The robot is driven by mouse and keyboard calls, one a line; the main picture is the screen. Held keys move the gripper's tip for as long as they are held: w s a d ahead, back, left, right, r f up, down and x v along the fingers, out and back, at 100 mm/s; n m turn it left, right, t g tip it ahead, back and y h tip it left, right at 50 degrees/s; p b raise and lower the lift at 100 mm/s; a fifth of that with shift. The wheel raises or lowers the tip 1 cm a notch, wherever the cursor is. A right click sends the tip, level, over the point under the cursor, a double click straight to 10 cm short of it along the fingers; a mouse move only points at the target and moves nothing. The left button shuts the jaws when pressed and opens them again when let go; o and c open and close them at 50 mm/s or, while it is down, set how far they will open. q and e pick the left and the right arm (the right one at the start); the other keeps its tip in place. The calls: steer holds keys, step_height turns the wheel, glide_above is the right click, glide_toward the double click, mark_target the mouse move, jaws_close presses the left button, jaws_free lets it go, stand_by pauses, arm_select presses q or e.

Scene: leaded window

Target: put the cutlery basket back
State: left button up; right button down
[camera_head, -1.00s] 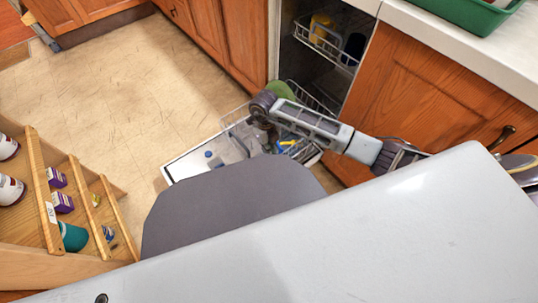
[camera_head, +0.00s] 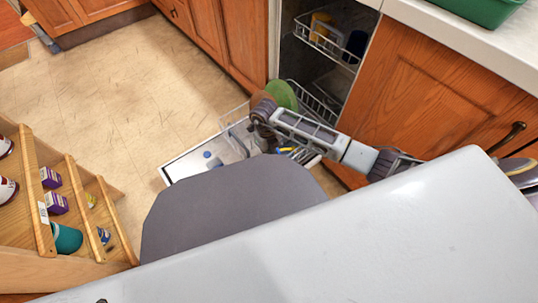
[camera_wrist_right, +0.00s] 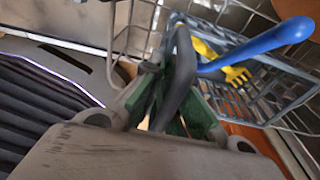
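The grey cutlery basket (camera_wrist_right: 262,92) shows in the right wrist view, with a blue-handled utensil (camera_wrist_right: 262,45) and a yellow fork (camera_wrist_right: 225,66) in it. My right gripper (camera_wrist_right: 178,112) has its green-padded fingers closed around the basket's dark handle (camera_wrist_right: 184,62). In the head view my right gripper (camera_head: 262,112) is over the open dishwasher (camera_head: 205,160), and the basket is mostly hidden below my arm; bits of yellow and blue cutlery (camera_head: 287,150) show. Whether the basket touches the rack below is unclear. My left gripper is not in view.
A green plate (camera_head: 283,95) stands beside my right gripper. An upper rack (camera_head: 327,42) holds a yellow cup and a dark cup inside the dishwasher. A wooden shelf unit (camera_head: 75,200) with bottles and boxes stands at left. The floor (camera_head: 110,85) between is clear.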

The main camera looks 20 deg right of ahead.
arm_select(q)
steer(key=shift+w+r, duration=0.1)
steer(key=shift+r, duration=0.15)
arm_select(e)
steer(key=shift+f, duration=0.15)
steer(key=c, duration=1.6)
jaws_free()
steer(key=shift+c, duration=0.2)
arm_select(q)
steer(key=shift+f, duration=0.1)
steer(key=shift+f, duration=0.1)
arm_select(e)
steer(key=shift+r, duration=0.2)
